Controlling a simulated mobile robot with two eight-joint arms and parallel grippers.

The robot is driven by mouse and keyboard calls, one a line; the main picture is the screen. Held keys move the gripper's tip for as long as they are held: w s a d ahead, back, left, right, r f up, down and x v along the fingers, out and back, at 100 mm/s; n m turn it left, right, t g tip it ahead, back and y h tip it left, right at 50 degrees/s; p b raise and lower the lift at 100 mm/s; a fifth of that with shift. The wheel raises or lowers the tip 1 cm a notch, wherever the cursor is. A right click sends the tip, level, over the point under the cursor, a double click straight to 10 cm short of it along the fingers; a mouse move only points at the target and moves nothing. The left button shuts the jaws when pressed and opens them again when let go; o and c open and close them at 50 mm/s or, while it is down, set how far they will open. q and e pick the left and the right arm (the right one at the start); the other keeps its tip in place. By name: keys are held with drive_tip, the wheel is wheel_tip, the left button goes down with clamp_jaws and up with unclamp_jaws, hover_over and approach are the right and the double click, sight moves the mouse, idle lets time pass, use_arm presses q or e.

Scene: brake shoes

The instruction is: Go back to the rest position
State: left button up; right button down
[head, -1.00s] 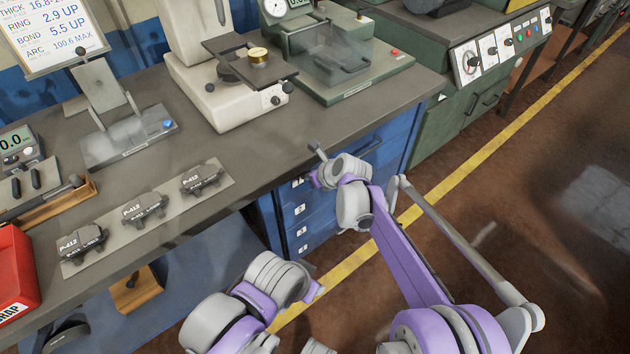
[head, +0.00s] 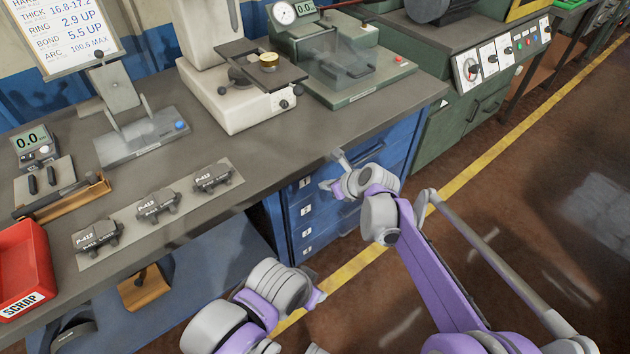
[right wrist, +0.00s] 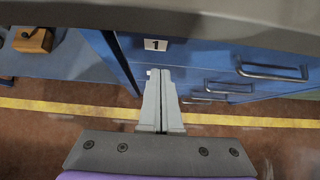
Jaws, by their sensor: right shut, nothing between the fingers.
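My right gripper (head: 338,157) is at the front edge of the grey workbench (head: 290,140), in front of the blue drawer unit. In the right wrist view its two grey fingers (right wrist: 161,100) are together with nothing between them, pointing toward the floor beside the drawers. My right arm comes in from the lower right. Part of my left arm (head: 265,290) shows at the bottom of the head view; I see no left gripper fingers there.
Brake shoes (head: 156,205) lie in a row on a grey strip on the bench, near a red scrap bin (head: 22,265). Gauges and machines stand behind. The blue drawers (head: 312,210) have protruding handles (right wrist: 270,70). Floor is open to the right, past the yellow line (head: 480,160).

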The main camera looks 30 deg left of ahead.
drive_tip(key=w+v, duration=0.1)
drive_tip(key=v, duration=0.5)
drive_tip(key=shift+s+d+p, duration=0.2)
drive_tip(key=shift+d+p, duration=0.2)
drive_tip(key=shift+p, duration=0.05)
drive_tip(key=shift+r, duration=0.15)
